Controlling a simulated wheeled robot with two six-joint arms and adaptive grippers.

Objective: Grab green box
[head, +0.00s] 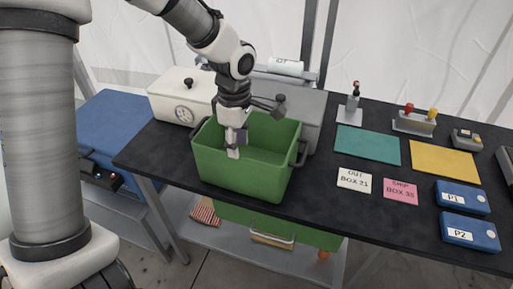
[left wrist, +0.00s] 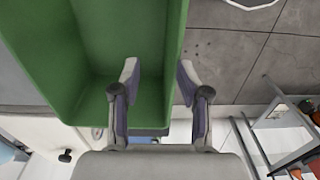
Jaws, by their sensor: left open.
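The green box (head: 240,175) is an open bin with dark side handles. It stands upright on the black table near its left end, and its inside looks empty. In the left wrist view the gripper (left wrist: 155,85) is open, with one finger over the inside of the green box (left wrist: 130,50) and the other outside. The box's wall lies between the fingertips. I cannot tell whether the fingers touch it. My right gripper does not show.
A white cooker-like box (head: 182,92) stands behind left, and a grey case (head: 300,105) stands behind the green box. Mats, note cards and blue boxes (head: 470,230) lie to the right on the black table (head: 320,215). Another green box (head: 310,232) sits on the shelf below.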

